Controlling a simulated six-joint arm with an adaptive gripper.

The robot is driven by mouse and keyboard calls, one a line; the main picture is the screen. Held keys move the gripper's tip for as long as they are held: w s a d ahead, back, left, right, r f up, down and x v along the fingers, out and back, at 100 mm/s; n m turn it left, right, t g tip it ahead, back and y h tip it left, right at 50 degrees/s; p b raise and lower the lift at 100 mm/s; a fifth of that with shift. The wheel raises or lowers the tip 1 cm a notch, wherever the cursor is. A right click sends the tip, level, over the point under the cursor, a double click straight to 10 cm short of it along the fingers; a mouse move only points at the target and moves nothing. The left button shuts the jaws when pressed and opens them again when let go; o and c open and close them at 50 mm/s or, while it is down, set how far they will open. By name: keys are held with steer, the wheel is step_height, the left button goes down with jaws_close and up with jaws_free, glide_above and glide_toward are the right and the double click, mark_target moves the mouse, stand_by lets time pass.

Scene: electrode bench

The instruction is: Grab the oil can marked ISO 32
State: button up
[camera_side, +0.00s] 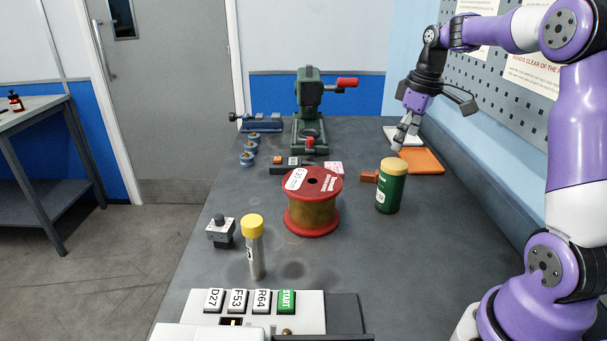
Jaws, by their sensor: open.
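A green can with a yellow lid (390,187) stands upright on the bench, right of centre. A white label shows on its lower left side, but its marking is too small to read, so I cannot tell if it says ISO 32. My gripper (401,140) is open and empty, pointing down behind and above the green can, apart from it. A slim grey cylinder with a yellow cap (255,247) stands upright nearer the front. Its small side label is not readable.
A red-flanged wire spool (312,200) stands just left of the can. An orange mat (419,161) and small brown block (369,177) lie close behind it. A green press (309,110) stands at the back. A button panel (250,308) is in front. Bench right of the can is clear.

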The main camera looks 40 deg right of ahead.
mark_target(397, 164)
steer(key=f, duration=0.5)
steer(key=shift+w+d+f, duration=0.2)
steer(key=shift+w+d, duration=0.05)
steer(key=shift+w, duration=0.15)
steer(key=f, duration=0.2)
steer(key=w+f, duration=0.1)
steer(key=f, duration=0.2)
steer(key=shift+w, duration=0.1)
steer(key=c, duration=1.5)
